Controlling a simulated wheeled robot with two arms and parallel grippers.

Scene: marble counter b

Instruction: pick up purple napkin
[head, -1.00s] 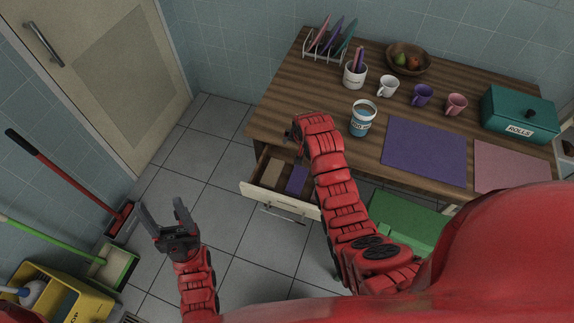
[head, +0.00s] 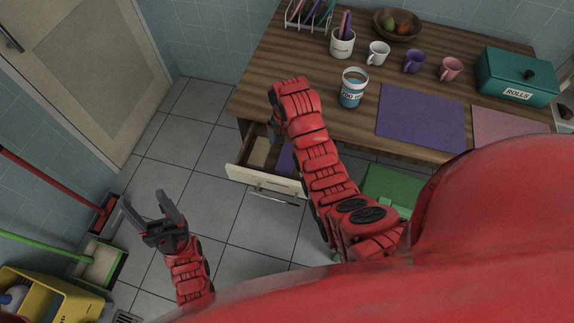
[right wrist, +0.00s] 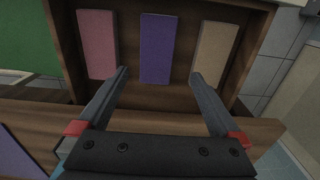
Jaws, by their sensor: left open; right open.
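The purple napkin (right wrist: 157,48) lies in the open drawer (head: 265,182), between a pink napkin (right wrist: 98,45) and a tan napkin (right wrist: 214,52). In the head view the purple napkin (head: 286,160) is partly covered by my right arm. My right gripper (right wrist: 158,74) is open and empty above the drawer, its two fingers apart on either side of the purple napkin's near end in the picture. In the head view my right gripper is mostly hidden behind its own wrist. My left gripper (head: 145,200) is open and empty above the tiled floor, left of the drawer.
The wooden counter (head: 270,62) above the drawer carries a can (head: 352,88), a utensil cup (head: 342,43), several mugs, a purple mat (head: 421,118) and a teal rolls box (head: 516,77). A yellow bucket (head: 50,296) and brooms stand at left.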

